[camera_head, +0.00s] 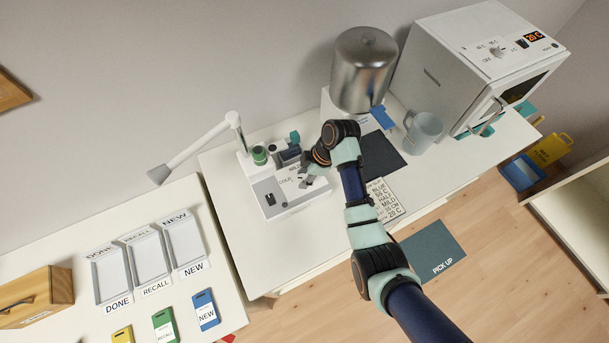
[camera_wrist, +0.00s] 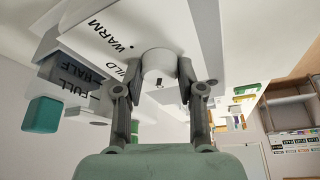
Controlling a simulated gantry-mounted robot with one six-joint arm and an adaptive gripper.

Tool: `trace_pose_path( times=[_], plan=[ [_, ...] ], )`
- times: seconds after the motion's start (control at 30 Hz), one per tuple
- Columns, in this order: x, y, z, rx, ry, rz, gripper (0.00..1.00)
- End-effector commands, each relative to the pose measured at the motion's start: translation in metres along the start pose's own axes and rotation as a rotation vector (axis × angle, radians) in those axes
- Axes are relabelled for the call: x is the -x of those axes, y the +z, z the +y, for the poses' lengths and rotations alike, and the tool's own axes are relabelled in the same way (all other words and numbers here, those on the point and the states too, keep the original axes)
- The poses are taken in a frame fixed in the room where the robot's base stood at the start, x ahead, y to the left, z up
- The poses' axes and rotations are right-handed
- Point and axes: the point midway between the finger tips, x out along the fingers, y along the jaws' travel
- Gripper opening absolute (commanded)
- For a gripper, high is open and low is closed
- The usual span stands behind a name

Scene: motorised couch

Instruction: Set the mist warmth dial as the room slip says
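The mist unit (camera_head: 290,200) is a white box with a sloped panel on the white table. Its dial (camera_wrist: 158,65) is a white round knob, with "WARM" and part of "MILD" printed beside it in the wrist view. "COLD" shows in the head view. My gripper (camera_wrist: 160,78) has one finger on each side of the knob, close against it.
A "FULL/HALF" scale (camera_wrist: 75,82) and a teal block (camera_wrist: 42,114) are beside the dial. A lamp arm (camera_head: 200,145) reaches left. A steel canister (camera_head: 364,68), a mug (camera_head: 422,132) and a white cabinet (camera_head: 455,90) stand at the back and right.

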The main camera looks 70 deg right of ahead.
Motion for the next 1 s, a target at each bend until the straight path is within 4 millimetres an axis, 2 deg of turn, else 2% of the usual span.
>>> trace_pose_path(
  times=[0.03,0.17,0.57,1.0],
  plan=[
    [0.0001,0.0,-0.0002,0.0,-0.001,0.0,0.25],
    [0.0002,-0.0001,-0.0003,0.0,-0.001,0.0,0.03],
    [0.0036,-0.0017,-0.0012,-0.075,0.029,0.0,0.04],
    [0.0051,-0.0033,-0.0039,-0.412,0.168,0.0,0.04]
  ],
)
